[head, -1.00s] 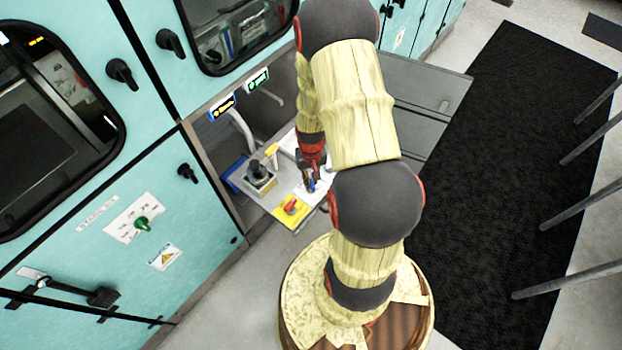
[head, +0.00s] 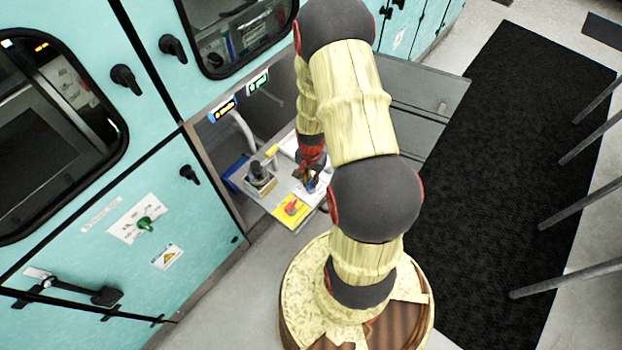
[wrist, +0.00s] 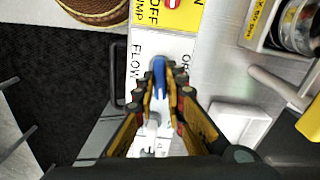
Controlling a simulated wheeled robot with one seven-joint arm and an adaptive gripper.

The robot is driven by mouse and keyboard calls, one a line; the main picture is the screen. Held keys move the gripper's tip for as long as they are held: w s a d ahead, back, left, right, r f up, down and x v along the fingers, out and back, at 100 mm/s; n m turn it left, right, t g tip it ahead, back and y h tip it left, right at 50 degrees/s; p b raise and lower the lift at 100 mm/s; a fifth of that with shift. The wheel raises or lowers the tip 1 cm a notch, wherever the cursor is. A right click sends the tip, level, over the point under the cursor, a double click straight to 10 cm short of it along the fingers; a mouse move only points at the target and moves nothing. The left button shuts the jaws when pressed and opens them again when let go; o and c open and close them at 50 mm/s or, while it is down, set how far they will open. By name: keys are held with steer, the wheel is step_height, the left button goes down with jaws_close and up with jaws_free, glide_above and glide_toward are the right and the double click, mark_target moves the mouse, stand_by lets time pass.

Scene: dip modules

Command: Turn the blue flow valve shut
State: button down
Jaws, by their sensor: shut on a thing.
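The blue flow valve (wrist: 159,66) has a blue handle and stands on a white label plate (wrist: 175,45) that reads "FLOW" at its left and "OP" at its right. My gripper (wrist: 162,80) comes down over it in the wrist view, with one finger on each side of the handle, shut on it. The far end of the handle sticks out past the fingertips. In the head view my gripper (head: 309,182) is at the front part of the bench panel, where a little blue shows. The lower part of the valve is hidden by the fingers.
A yellow pump plate with a red knob (head: 291,206) lies next to the valve. A grey box with a black knob (head: 260,180) stands to the left. Teal cabinets line the left side. A black mat (head: 520,180) covers open floor at right.

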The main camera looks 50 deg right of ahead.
mark_target(311, 181)
steer(key=shift+m, duration=1)
steer(key=c, duration=1.8)
jaws_free()
steer(key=shift+c, duration=0.2)
step_height(311, 181, up, 12)
